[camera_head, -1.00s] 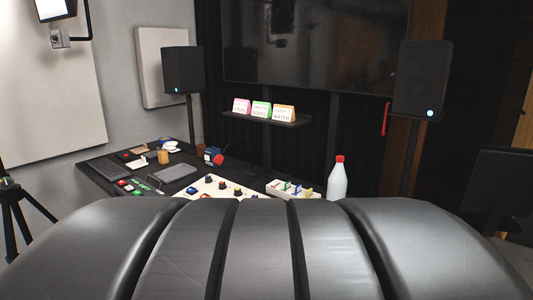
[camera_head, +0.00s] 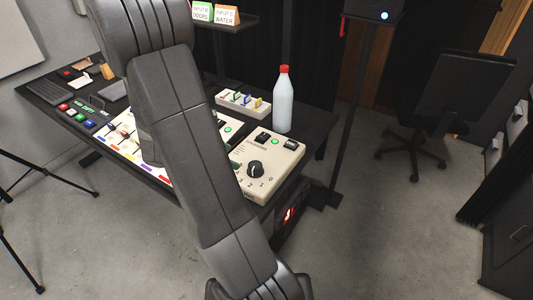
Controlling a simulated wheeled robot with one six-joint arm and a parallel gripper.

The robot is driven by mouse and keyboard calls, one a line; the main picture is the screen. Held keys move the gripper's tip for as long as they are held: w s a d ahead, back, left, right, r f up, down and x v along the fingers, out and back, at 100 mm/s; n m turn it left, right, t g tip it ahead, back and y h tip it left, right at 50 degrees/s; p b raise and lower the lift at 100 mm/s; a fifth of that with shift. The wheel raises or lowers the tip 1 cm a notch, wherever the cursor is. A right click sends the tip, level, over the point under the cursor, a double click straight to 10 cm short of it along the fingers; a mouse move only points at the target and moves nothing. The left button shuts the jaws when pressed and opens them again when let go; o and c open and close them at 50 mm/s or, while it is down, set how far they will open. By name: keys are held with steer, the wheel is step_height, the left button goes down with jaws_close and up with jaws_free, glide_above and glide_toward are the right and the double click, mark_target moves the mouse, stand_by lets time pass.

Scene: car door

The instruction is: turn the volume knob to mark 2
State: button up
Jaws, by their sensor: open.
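My arm crosses in front of the panel, just left of the knob. My gripper is not visible; it is hidden behind the arm or out of frame.
A white bottle with a red cap (camera_head: 283,100) stands behind the panel. A small box with coloured levers (camera_head: 243,103) is beside it. Sliders and coloured buttons lie left of my arm. A speaker stand and a black chair (camera_head: 433,95) stand right; floor between is clear.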

mark_target(254, 165)
steer(key=shift+n, duration=0.4)
steer(key=x, duration=0.4)
steer(key=w+x, duration=0.1)
steer(key=x, duration=0.8)
steer(key=shift+w+a+f+b, duration=0.2)
steer(key=shift+f+b, duration=0.1)
steer(key=shift+b, duration=0.1)
steer(key=shift+c, duration=0.2)
steer(key=c, duration=0.9)
steer(key=shift+c, duration=0.2)
